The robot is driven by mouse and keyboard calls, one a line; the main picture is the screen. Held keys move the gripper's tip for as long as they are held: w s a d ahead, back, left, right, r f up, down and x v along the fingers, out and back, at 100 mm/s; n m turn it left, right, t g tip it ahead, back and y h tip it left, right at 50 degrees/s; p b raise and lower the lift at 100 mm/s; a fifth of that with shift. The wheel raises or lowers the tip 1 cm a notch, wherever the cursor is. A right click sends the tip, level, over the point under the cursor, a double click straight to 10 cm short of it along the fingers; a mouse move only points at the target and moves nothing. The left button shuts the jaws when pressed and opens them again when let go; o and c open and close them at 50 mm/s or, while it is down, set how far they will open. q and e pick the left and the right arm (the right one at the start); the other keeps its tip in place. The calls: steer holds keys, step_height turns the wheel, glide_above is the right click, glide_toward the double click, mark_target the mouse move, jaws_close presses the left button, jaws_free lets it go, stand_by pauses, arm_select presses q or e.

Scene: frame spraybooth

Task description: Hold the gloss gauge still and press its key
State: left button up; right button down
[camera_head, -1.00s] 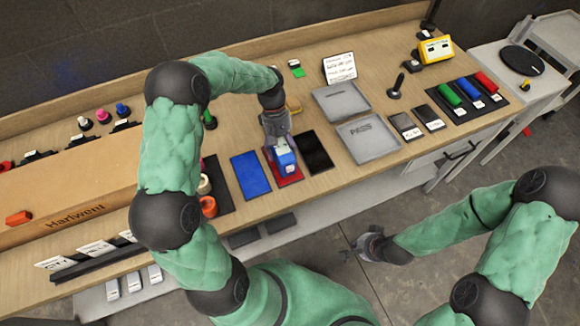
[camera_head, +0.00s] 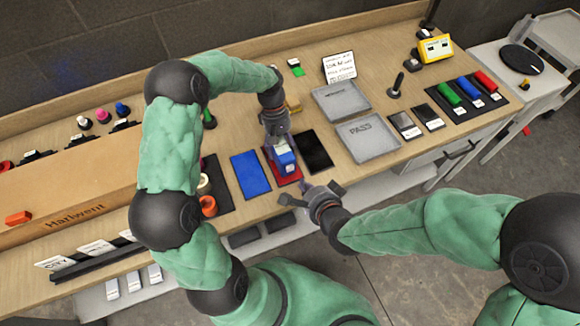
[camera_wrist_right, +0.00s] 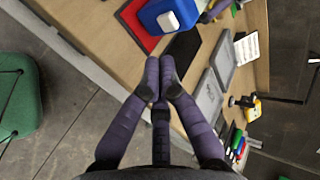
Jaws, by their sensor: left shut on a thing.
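The gloss gauge (camera_head: 285,160) is a small blue and white block on the red panel (camera_head: 290,180) near the bench's front edge. In the right wrist view the gauge (camera_wrist_right: 160,14) shows at the top, with a white raised square on its blue body that looks like the key (camera_wrist_right: 168,21). My left gripper (camera_head: 278,137) is shut on the gauge from behind; its fingertips are partly hidden. My right gripper (camera_head: 305,188) is in front of the gauge and apart from it. In the right wrist view its fingers (camera_wrist_right: 160,84) are together, with nothing between them.
A blue panel (camera_head: 250,174) and a black panel (camera_head: 315,151) flank the red one. Two grey trays (camera_head: 372,153) lie to the right, one marked PASS. Rollers (camera_head: 468,89) and a yellow device (camera_head: 436,47) stand farther right. Floor is open before the bench.

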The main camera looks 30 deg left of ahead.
mark_target(291, 169)
arm_select(q)
steer(key=shift+s+d+f, duration=0.1)
steer(key=shift+s+f, duration=0.05)
steer(key=shift+f, duration=0.1)
arm_select(e)
steer(key=shift+a+x, duration=0.25)
steer(key=shift+x, duration=2.65)
steer(key=shift+s+r, duration=0.1)
steer(key=shift+r, duration=0.05)
steer(key=shift+w+a, duration=0.5)
steer(key=shift+a, duration=0.05)
steer(key=shift+s+d, duration=1.65)
steer(key=shift+d, duration=0.25)
